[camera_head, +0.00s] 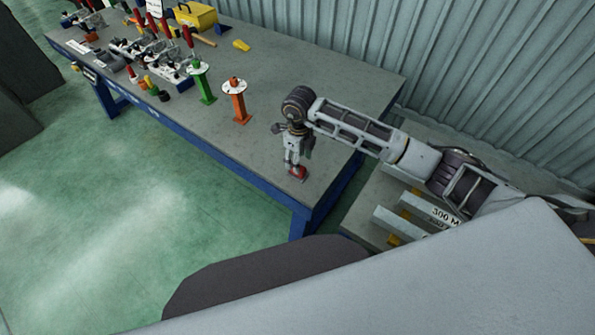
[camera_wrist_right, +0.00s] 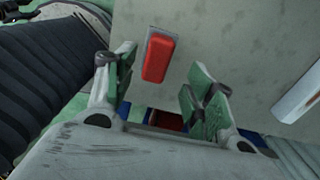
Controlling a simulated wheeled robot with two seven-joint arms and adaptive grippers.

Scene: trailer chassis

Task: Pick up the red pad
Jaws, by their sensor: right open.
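The red pad (camera_head: 299,173) lies on the grey top of the workbench near its front right corner, just below my right gripper (camera_head: 293,160). In the right wrist view the red pad (camera_wrist_right: 159,58) is a rounded red block with a grey side strip. My right gripper (camera_wrist_right: 160,72) is open with its green-faced fingers spread, and the pad shows in the gap between them. I cannot tell the exact height of the fingertips above the bench. The left gripper is not in view.
An orange stand (camera_head: 237,100) and a green stand (camera_head: 202,83) are on the bench left of my arm. Toggle clamps, a yellow toolbox (camera_head: 196,16) and small yellow parts sit farther back. A light bar (camera_wrist_right: 300,93) lies right of the pad. Bench space around the pad is clear.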

